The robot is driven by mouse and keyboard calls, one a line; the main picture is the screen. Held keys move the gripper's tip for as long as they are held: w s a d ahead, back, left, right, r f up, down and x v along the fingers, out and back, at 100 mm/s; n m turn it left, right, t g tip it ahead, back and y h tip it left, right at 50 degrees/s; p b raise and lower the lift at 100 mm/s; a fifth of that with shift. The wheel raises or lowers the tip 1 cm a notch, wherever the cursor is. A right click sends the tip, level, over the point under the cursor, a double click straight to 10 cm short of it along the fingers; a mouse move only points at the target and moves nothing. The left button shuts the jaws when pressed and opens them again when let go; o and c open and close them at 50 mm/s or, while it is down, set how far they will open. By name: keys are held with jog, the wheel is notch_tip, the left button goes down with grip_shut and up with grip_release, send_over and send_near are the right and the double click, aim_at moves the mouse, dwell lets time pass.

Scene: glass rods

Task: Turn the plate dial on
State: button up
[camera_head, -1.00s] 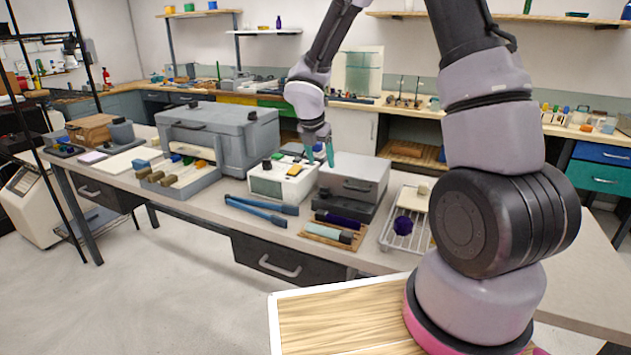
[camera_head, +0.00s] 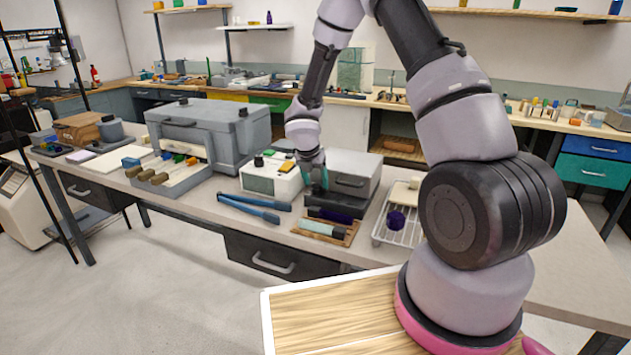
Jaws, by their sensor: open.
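My gripper (camera_head: 316,180) has teal fingers and hangs point down over the bench, at the gap between a white boxy device and a grey box. The fingers look open, with nothing seen between them. The white device (camera_head: 257,182) has a dark front panel, a black knob (camera_head: 258,161) and a yellow block (camera_head: 287,166) on top. The grey box (camera_head: 352,183) has a front handle and stands on a dark base (camera_head: 345,206). I cannot make out which part is the plate dial; my gripper hides part of the grey box's left side.
Blue-handled pliers (camera_head: 250,211) lie in front of the white device. A wooden tray (camera_head: 345,239) holds a pale tube and a dark purple piece. A wire rack (camera_head: 383,232) with a purple ball stands right. A large grey case (camera_head: 215,130) stands left.

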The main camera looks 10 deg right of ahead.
jog(key=shift+c, duration=0.3)
grip_shut()
jog(key=m+g+h, duration=0.1)
jog(key=m, duration=0.3)
jog(key=shift+w+a, duration=0.15)
jog(key=shift+w+m+g+h, duration=0.15)
jog(key=shift+m+g, duration=0.15)
jog(key=shift+m, duration=0.5)
jog(key=shift+m+g+h, duration=0.15)
jog(key=shift+m+g, duration=0.15)
jog(key=shift+m, duration=0.5)
